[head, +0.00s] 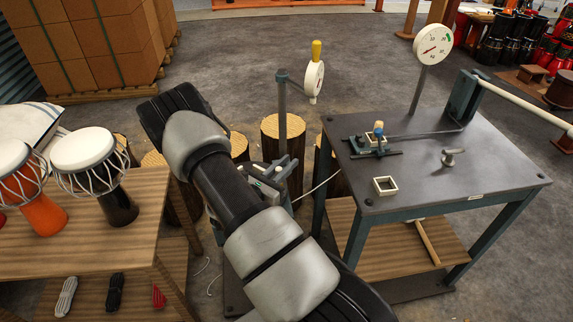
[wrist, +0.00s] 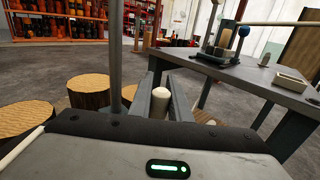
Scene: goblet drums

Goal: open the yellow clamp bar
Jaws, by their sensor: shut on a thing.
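My gripper (wrist: 163,88) is shut on a pale rounded peg (wrist: 160,97), which shows between its two fingers in the wrist view. In the head view my gripper (head: 284,168) is low beside a dark upright post (head: 282,115), left of the metal table. What the peg belongs to is hidden by my arm and hand. A yellow handle (head: 316,50) stands upright on a white dial at the post's top. A long cream bar (head: 525,104) reaches right from a dark bracket on the table; it also shows in the wrist view (wrist: 280,23). I cannot tell which is the clamp bar.
The metal table (head: 465,178) carries a small clamp fixture (head: 372,147), a square frame (head: 385,186) and a dial on a stem (head: 433,45). Log stools (head: 283,136) stand behind my arm. A wooden bench (head: 90,228) with goblet drums is at the left.

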